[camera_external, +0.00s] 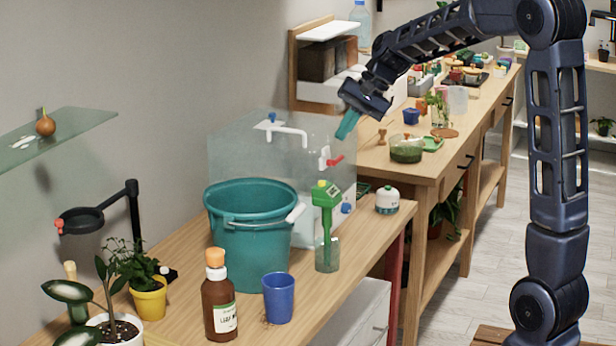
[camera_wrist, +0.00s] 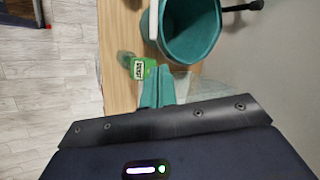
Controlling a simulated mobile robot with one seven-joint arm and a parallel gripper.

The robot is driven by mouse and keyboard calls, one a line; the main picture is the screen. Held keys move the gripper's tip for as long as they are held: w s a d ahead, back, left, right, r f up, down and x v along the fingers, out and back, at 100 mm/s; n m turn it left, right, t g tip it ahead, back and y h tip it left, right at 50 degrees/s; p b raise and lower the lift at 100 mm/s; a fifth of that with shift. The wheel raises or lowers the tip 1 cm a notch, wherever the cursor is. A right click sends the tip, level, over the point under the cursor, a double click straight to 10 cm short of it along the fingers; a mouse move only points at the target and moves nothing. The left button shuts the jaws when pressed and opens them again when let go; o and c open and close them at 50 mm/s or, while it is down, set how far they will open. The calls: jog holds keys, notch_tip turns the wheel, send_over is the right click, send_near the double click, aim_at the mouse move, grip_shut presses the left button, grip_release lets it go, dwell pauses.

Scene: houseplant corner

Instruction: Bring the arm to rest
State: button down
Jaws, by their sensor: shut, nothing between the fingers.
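My gripper (camera_external: 347,124) is shut and empty, with teal fingers pointing down and left. It is in the air above the right side of the clear tank (camera_external: 235,150). In the wrist view the teal fingers (camera_wrist: 166,88) lie together, and the wooden bench (camera_wrist: 116,60) shows beyond them. The arm comes in from the right and is bent, reaching over the benches.
A teal bucket (camera_external: 250,245), a green tool in a glass (camera_external: 327,215), a brown bottle (camera_external: 218,300), a blue cup (camera_external: 278,298) and potted plants stand on the near bench. A glass shelf (camera_external: 75,130) is at left. Floor (camera_external: 500,240) is clear between bench and arm.

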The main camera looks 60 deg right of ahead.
jog(key=s+a+r+n, duration=0.35)
jog(key=s+a, duration=0.35)
jog(key=a, duration=0.5)
jog(key=s+a+f+n+h, duration=0.1)
jog(key=s+a+n, duration=0.4)
jog(key=s, duration=0.6)
jog(key=s+a+f+n+h, duration=0.2)
jog(key=s+a+f+n, duration=0.2)
jog(key=s+a, duration=0.4)
jog(key=s+n, duration=0.1)
jog(key=s, duration=0.3)
jog(key=shift+s+a+g, duration=0.2)
jog(key=shift+a+g, duration=0.05)
jog(key=shift+g, duration=0.15)
jog(key=c, duration=2.1)
grip_release()
